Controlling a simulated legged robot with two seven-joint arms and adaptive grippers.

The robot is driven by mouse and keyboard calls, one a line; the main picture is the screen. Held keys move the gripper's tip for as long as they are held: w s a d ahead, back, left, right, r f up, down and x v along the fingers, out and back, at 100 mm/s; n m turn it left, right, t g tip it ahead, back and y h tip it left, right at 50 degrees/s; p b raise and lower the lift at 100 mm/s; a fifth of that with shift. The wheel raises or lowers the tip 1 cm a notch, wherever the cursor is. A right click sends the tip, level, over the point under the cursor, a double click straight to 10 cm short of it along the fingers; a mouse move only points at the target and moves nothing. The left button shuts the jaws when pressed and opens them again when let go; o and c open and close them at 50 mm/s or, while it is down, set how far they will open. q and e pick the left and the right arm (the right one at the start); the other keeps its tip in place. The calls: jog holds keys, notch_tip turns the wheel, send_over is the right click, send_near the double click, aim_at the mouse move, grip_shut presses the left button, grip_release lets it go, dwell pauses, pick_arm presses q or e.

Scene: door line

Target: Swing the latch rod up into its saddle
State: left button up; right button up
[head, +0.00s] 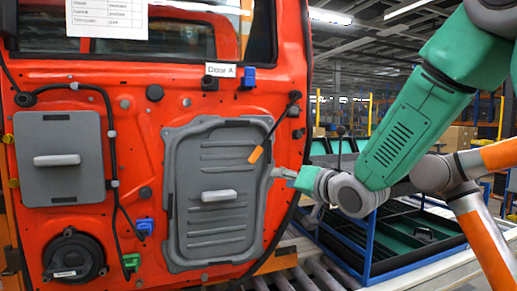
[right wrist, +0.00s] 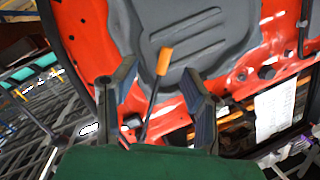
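The latch rod (head: 275,127) is a thin black rod with an orange tip (head: 255,155). It slants down and left from its black upper end, over the edge of the grey door panel. My right gripper (head: 283,173) is close to the door, just right of and below the orange tip. In the right wrist view its two fingers (right wrist: 158,68) are spread, and the rod (right wrist: 151,101) appears in the gap between them, with no visible grip. Small dark fittings sit at the door's right edge; I cannot tell which is the saddle. My left gripper is out of view.
The red door (head: 145,105) carries a grey panel with a handle (head: 218,196), a blue clip (head: 249,77), a "Door A" label (head: 220,70) and black cables. A blue-framed rack (head: 372,247) stands right of the door, below my arm. Rollers run below.

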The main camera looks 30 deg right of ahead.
aim_at(260, 152)
notch_tip(260, 152, up, 4)
jog(key=d+r+t, duration=0.1)
jog(key=d, duration=0.1)
jog(key=w, duration=0.8)
jog(key=w+p, duration=0.1)
jog(key=w, duration=0.3)
jog(key=shift+w+a+f, duration=0.15)
jog(key=shift+w+a, duration=0.1)
jog(key=shift+a, duration=0.05)
jog(key=shift+w+d, duration=0.1)
jog(key=shift+w, duration=0.2)
jog(key=shift+w+d+f, duration=0.15)
jog(key=shift+w+d, duration=0.1)
jog(key=shift+d, duration=0.05)
jog(key=shift+a, duration=0.3)
grip_shut()
